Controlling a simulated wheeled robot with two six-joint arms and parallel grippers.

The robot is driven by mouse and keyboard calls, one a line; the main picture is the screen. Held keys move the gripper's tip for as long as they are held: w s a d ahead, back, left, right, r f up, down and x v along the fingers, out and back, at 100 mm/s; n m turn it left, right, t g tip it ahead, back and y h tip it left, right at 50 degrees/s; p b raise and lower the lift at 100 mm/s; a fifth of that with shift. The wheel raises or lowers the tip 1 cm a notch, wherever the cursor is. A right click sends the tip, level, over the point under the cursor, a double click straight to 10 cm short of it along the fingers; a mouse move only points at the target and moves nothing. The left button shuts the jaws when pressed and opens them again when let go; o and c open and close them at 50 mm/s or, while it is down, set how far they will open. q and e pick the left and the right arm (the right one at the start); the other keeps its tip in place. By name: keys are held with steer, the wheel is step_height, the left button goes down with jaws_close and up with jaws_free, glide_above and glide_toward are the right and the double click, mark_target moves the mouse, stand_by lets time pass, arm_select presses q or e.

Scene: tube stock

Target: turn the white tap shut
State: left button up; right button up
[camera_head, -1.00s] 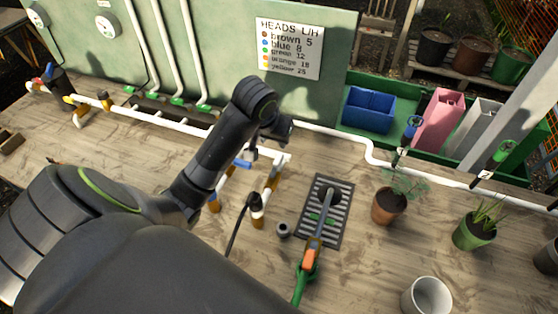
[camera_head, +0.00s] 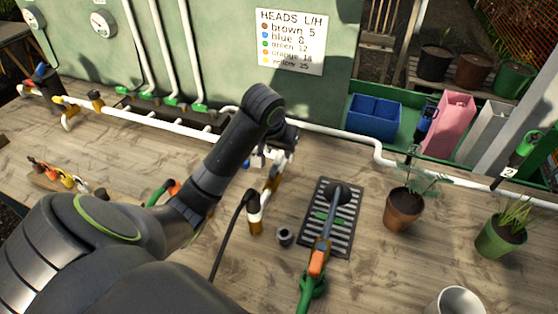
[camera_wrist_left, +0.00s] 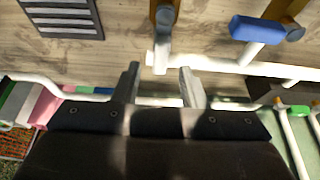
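My left gripper (camera_head: 279,149) is over the white pipework behind the drain grate. In the left wrist view its two fingers (camera_wrist_left: 160,72) are apart, with white pipework between and just beyond their tips. A pale, narrow piece, which may be the white tap (camera_wrist_left: 160,56), stands there; I cannot tell whether the fingers touch it. A blue tap handle (camera_wrist_left: 258,29) sits to the right in the wrist view. In the head view my left arm and gripper hide most of this pipework. My right gripper is not in view.
A drain grate (camera_head: 345,195) with a green and orange hose tool lies right of the pipework. Potted plants (camera_head: 404,208) stand further right. A blue bin (camera_head: 373,115) is behind. A green panel (camera_head: 200,60) backs the bench.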

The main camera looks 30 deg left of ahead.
arm_select(q)
steer(key=shift+b+x, duration=0.45)
steer(key=shift+x, duration=0.9)
jaws_close()
